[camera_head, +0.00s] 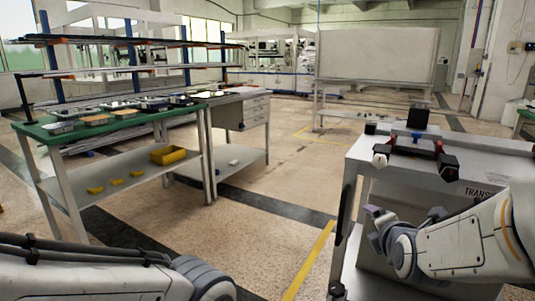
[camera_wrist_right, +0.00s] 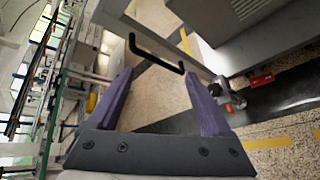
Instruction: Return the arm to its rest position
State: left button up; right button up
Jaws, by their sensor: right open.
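My right arm comes in from the right edge of the head view, in front of the grey cart (camera_head: 365,150). Its gripper (camera_head: 375,211) is small there and partly hidden by the wrist. In the right wrist view the two purple fingers of this gripper (camera_wrist_right: 160,75) stand wide apart with nothing held between them. A black bar handle (camera_wrist_right: 155,58) shows beyond the fingertips; I cannot tell how far off it is. Part of my left arm lies along the bottom left of the head view, with its gripper out of the picture.
The cart's top carries a dark device with red parts (camera_head: 415,151). A green-topped workbench (camera_head: 35,130) at left holds several trays, with a yellow bin (camera_head: 168,155) on its lower shelf. The floor (camera_head: 270,205) between bench and cart is clear.

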jog(key=s+a+f+m+g+y, duration=0.25)
jog(key=s+a, duration=0.25)
jog(key=a, duration=0.3)
jog(key=s+a+f+m+g+y, duration=0.2)
jog(key=s+a+f+m+g, duration=0.2)
jog(key=a, duration=0.4)
jog(key=s+a+f+m+g, duration=0.1)
jog(key=s+a+m+g, duration=0.2)
jog(key=s, duration=0.6)
jog(key=s+a+f+m+g, duration=0.25)
jog(key=s+m, duration=0.25)
jog(key=s, duration=0.4)
notch_tip(320, 180, up, 39)
jog(key=h+p, duration=0.1)
jog(key=p, duration=3.7)
jog(key=shift+s+d+g+p, duration=0.15)
jog(key=shift+d+g+p, duration=0.25)
jog(key=shift+d, duration=0.05)
